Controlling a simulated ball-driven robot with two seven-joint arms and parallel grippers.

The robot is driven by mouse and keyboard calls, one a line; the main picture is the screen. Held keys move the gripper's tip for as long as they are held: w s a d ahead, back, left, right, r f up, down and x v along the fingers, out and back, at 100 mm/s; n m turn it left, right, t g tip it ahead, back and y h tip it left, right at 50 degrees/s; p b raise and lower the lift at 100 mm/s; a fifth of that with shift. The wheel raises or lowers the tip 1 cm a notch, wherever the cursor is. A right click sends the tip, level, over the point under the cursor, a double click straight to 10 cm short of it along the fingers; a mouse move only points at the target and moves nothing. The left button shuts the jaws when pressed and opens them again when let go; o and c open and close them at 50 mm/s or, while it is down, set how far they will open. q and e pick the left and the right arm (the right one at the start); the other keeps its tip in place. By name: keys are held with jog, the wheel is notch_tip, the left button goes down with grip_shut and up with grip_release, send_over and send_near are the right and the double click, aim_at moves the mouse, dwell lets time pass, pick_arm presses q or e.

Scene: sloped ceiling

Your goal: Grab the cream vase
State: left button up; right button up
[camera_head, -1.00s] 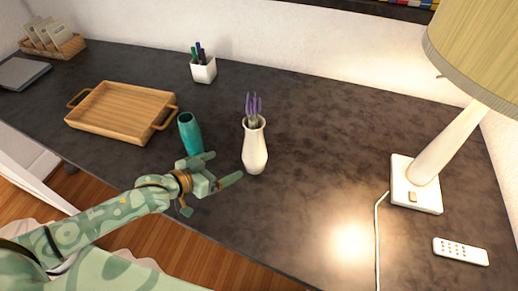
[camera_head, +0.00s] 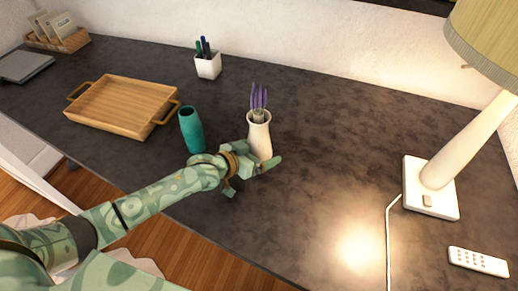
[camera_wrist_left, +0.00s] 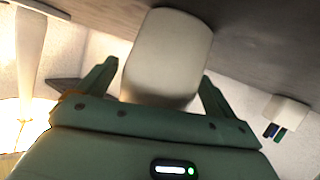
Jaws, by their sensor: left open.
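The cream vase (camera_head: 260,138) stands upright on the dark desk and holds purple flowers. My left gripper (camera_head: 262,160) is at the vase's lower part, with one finger on its near right side. The other finger is partly hidden in the head view. In the left wrist view the cream vase (camera_wrist_left: 168,55) sits between the two spread fingers of my left gripper (camera_wrist_left: 160,85), with a gap visible at the left finger. The gripper is open. My right gripper is not in view.
A teal vase (camera_head: 191,130) stands just left of the cream vase, close to my left wrist. A wooden tray (camera_head: 120,106) lies further left. A white pen holder (camera_head: 208,66) is behind. A lamp (camera_head: 432,190) and remote (camera_head: 478,262) are right. The desk between is clear.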

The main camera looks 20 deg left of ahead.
pick_arm(q)
jog(key=c, duration=1.2)
jog(key=shift+r, duration=0.1)
jog(key=shift+c, duration=0.8)
